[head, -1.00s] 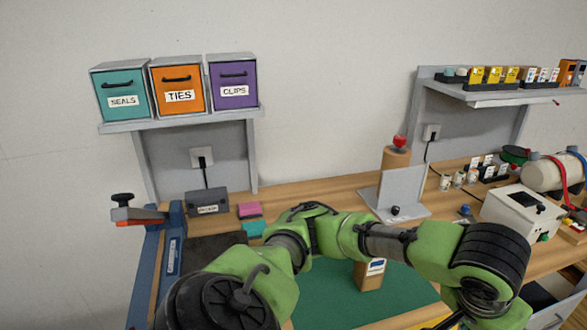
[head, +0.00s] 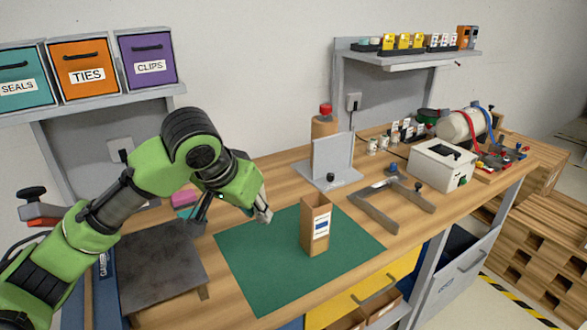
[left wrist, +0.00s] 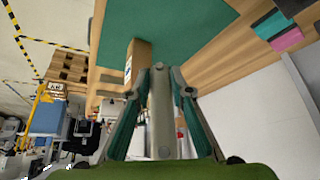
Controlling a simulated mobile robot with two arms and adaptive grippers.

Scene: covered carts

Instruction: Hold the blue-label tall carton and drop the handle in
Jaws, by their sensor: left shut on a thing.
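The blue-label tall carton (head: 308,235) stands upright on the green mat (head: 262,270), its top open. It also shows in the left wrist view (left wrist: 140,58), just past my fingertips. My left gripper (head: 257,207) is left of the carton, above the mat's far left part, apart from the carton. In the left wrist view it is shut on a grey bar-like piece, which looks like the handle (left wrist: 161,112). Only the piece's grey tip (head: 264,216) shows clearly in the head view. My right gripper is not in view.
A grey U-shaped fixture (head: 378,213) lies right of the mat. Behind stand a grey upright plate (head: 333,157) and a red-topped brown cylinder (head: 325,125). A dark plate (head: 160,262) is left of the mat. The mat around the carton is clear.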

